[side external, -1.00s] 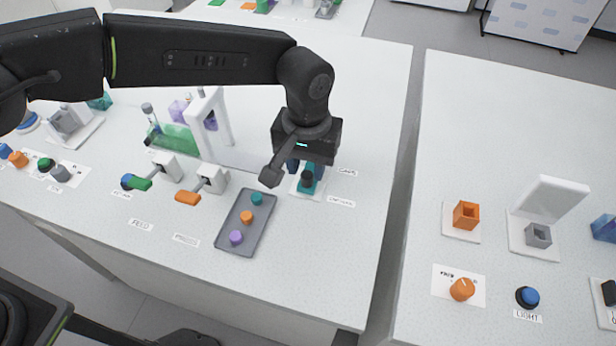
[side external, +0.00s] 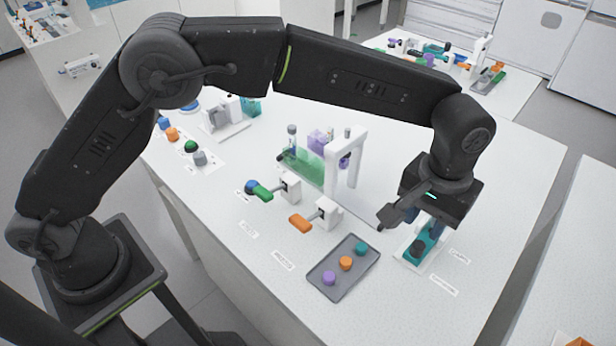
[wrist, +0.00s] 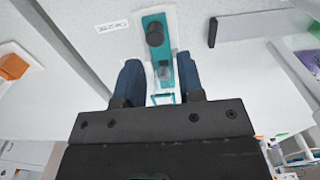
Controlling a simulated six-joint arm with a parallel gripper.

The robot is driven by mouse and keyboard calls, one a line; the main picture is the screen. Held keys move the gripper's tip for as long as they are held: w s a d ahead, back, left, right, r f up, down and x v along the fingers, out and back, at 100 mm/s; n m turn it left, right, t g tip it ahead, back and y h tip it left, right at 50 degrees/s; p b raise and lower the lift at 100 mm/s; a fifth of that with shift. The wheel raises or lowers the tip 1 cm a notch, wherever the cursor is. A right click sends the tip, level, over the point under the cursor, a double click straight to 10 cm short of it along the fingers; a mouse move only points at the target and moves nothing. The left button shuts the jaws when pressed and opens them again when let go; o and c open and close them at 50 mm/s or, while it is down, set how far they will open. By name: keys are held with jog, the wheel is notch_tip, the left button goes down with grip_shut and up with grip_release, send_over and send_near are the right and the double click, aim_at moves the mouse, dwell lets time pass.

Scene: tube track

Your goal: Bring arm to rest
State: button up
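My gripper (side external: 421,218) hangs pointing down above the right part of the white bench, over a teal device with a black knob (side external: 418,248) on a white base plate. In the wrist view its two blue fingers (wrist: 159,62) stand apart. The teal device (wrist: 158,56) shows between and beyond them, with a visible gap on each side. Nothing is held. How high the fingertips are above the device is hard to tell. My arm reaches across the bench, bent at the elbow.
Left of my gripper are a grey tray (side external: 322,288) with three coloured caps, an orange-handled lever (side external: 301,223), a green-handled lever (side external: 262,194) and a white arch (side external: 361,150) beside a green block. Another bench (side external: 580,250) stands right across a narrow gap.

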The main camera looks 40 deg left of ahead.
jog(key=s+a+r+t, duration=0.1)
jog(key=s+a+r, duration=0.1)
jog(key=a+r, duration=0.6)
jog(key=s+a+r+t, duration=0.1)
jog(key=s+a+r, duration=0.3)
jog(key=a, duration=0.7)
jog(key=s+a+f+t, duration=0.1)
jog(key=s+a+t, duration=0.2)
jog(key=s+a, duration=1)
jog(key=shift+s+a+t, duration=0.3)
jog(key=shift+s, duration=0.6)
